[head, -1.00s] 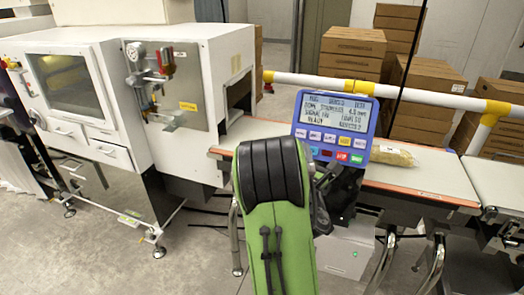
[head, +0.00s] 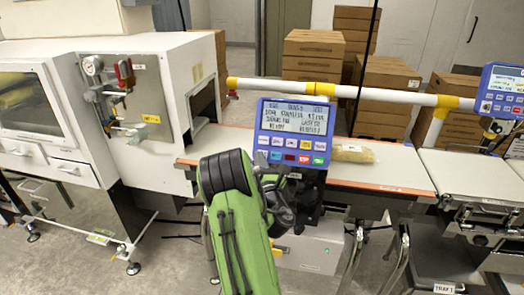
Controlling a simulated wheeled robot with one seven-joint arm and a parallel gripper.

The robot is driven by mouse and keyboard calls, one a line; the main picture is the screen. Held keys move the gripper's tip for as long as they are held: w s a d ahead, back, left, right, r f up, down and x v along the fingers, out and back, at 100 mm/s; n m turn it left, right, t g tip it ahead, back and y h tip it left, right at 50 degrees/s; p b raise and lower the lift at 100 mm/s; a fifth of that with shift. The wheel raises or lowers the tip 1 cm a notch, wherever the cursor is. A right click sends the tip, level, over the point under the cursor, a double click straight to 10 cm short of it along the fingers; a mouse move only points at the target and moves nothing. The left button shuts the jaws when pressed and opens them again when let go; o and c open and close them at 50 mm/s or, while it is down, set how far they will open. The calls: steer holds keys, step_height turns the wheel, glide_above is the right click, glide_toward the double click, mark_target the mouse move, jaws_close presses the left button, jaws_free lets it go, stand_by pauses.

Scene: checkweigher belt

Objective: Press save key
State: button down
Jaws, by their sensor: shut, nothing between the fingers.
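The blue control panel (head: 293,131) stands over the belt in the middle of the head view. It has a lit text screen (head: 294,117) and two rows of small coloured keys (head: 291,150) below it. The key labels are too small to read, so I cannot tell which one is save. My gripper (head: 278,196) is a dark shape beside my green arm, just below the panel's lower edge. It is shut and holds nothing. My arm partly hides it, and I cannot tell whether it touches the panel.
A second blue panel (head: 503,90) stands at the right edge. A yellowish bag (head: 354,154) lies on the belt (head: 385,176). A white machine (head: 60,165) stands at the left. A white and yellow rail (head: 390,96) runs behind, with cardboard boxes (head: 385,85) beyond.

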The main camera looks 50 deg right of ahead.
steer(key=shift+w+d+f, duration=0.25)
steer(key=shift+d+f, duration=0.05)
steer(key=shift+d, duration=0.25)
steer(key=shift+w+d+f, duration=0.25)
steer(key=shift+d+f, duration=0.05)
steer(key=shift+d, duration=0.25)
steer(key=shift+d, duration=0.1)
stand_by(1.1)
steer(key=shift+w+d+f, duration=0.15)
steer(key=shift+d+f, duration=0.05)
steer(key=shift+d, duration=0.05)
steer(key=shift+w+d+f, duration=0.1)
steer(key=shift+d+f, duration=0.05)
steer(key=shift+d, duration=0.15)
stand_by(0.7)
steer(key=shift+s+a+r+b, duration=0.25)
steer(key=shift+a+r+b, duration=0.1)
steer(key=shift+a, duration=0.3)
steer(key=shift+s+a+r+b, duration=0.3)
steer(key=shift+a+r+b, duration=0.1)
steer(key=shift+a, duration=0.3)
steer(key=shift+s+a+r+b, duration=0.3)
steer(key=shift+a+r+b, duration=0.05)
steer(key=shift+a, duration=0.3)
steer(key=shift+s+a+r+b, duration=0.3)
steer(key=shift+a+r+b, duration=0.1)
steer(key=shift+a, duration=0.3)
